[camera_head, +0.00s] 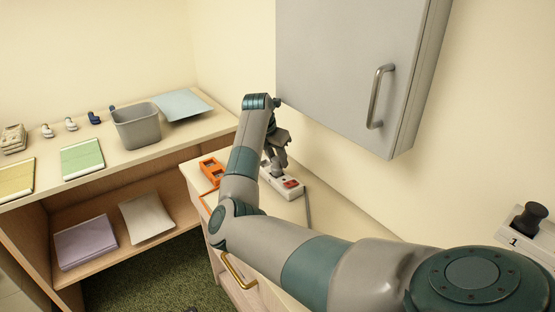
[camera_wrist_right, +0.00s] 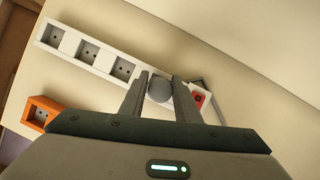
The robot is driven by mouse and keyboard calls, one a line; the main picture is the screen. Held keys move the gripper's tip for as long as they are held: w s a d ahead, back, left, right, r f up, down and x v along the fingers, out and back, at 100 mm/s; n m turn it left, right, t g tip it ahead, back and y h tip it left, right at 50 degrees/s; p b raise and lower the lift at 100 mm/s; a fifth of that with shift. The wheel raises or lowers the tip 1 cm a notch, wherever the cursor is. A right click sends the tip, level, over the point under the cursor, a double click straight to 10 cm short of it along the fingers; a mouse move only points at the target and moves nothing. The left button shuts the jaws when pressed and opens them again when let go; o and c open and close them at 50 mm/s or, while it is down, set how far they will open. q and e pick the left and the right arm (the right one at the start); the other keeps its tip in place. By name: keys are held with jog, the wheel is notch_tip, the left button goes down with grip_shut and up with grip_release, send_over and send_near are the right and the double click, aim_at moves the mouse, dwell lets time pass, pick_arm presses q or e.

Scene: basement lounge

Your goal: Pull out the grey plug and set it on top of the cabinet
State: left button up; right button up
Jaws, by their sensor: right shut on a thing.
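The grey plug (camera_wrist_right: 160,88) shows as a rounded grey top between the fingers of my right gripper (camera_wrist_right: 158,92) in the wrist view. The gripper is shut on it. The plug is in line with the sockets of a white power strip (camera_wrist_right: 75,50); I cannot tell how deep it sits. In the head view my right gripper (camera_head: 279,164) points down over the strip (camera_head: 292,191), and the plug is hidden. The strip lies on the low cabinet (camera_head: 290,208), which has a brass handle. My left gripper is not in view.
An orange socket block (camera_head: 211,170) lies left of the strip. A grey wall cabinet (camera_head: 335,60) hangs close above my right gripper. A grey bin (camera_head: 137,128) stands on the left shelf unit. A black knob (camera_head: 530,216) stands on a white block at right.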

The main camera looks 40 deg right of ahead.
aim_at(277, 158)
dwell(0.3)
jog(key=shift+r, duration=0.15)
jog(key=shift+r+p, duration=0.3)
jog(key=shift+r, duration=0.5)
jog(key=shift+r+p, duration=0.5)
jog(key=shift+r, duration=1.05)
